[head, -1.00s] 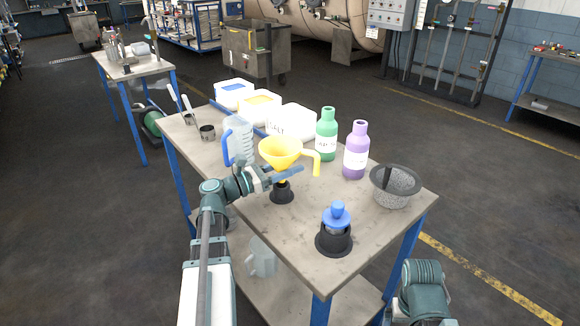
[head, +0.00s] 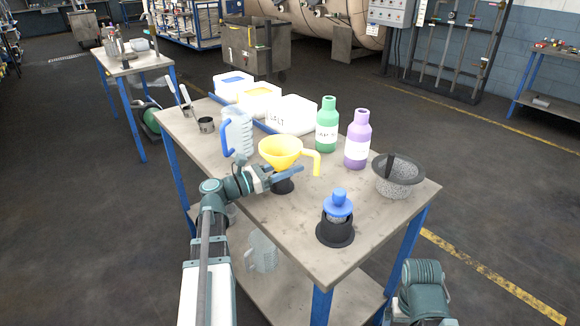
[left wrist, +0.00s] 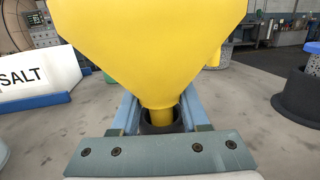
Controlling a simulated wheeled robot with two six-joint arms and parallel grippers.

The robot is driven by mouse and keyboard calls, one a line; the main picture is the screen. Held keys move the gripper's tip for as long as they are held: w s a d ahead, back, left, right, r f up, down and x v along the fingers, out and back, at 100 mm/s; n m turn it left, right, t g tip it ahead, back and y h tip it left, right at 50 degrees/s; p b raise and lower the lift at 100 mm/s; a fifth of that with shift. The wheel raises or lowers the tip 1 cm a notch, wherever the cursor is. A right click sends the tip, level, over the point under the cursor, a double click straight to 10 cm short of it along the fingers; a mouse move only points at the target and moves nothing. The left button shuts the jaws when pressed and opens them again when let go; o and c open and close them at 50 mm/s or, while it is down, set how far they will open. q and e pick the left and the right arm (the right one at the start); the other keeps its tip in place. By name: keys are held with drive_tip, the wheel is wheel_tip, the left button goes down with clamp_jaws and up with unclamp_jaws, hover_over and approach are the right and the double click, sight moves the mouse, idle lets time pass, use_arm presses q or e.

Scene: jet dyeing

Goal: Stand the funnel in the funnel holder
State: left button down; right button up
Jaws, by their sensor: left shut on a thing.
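The yellow funnel (head: 281,152), with a curved handle on its right, is upright in my left gripper (head: 287,173). The gripper's fingers are shut on its narrow lower part. The black funnel holder (head: 284,187) stands on the table directly under it, partly hidden by the gripper. In the left wrist view the funnel (left wrist: 150,45) fills the upper middle, and its spout points down into the dark ring of the holder (left wrist: 148,127) between the fingers. How deep the spout sits is hidden. My right gripper does not show.
A blue-handled clear jug (head: 238,132) stands just behind-left of the funnel. Green (head: 327,127) and purple (head: 357,143) bottles stand behind-right. A grey mesh basket (head: 398,178) and a blue-topped item in a black base (head: 336,225) stand to the right. White tubs (head: 291,113) line the back.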

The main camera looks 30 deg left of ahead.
use_arm(q)
drive_tip(key=shift+f+b, duration=0.35)
drive_tip(key=shift+c, duration=1.6)
unclamp_jaws()
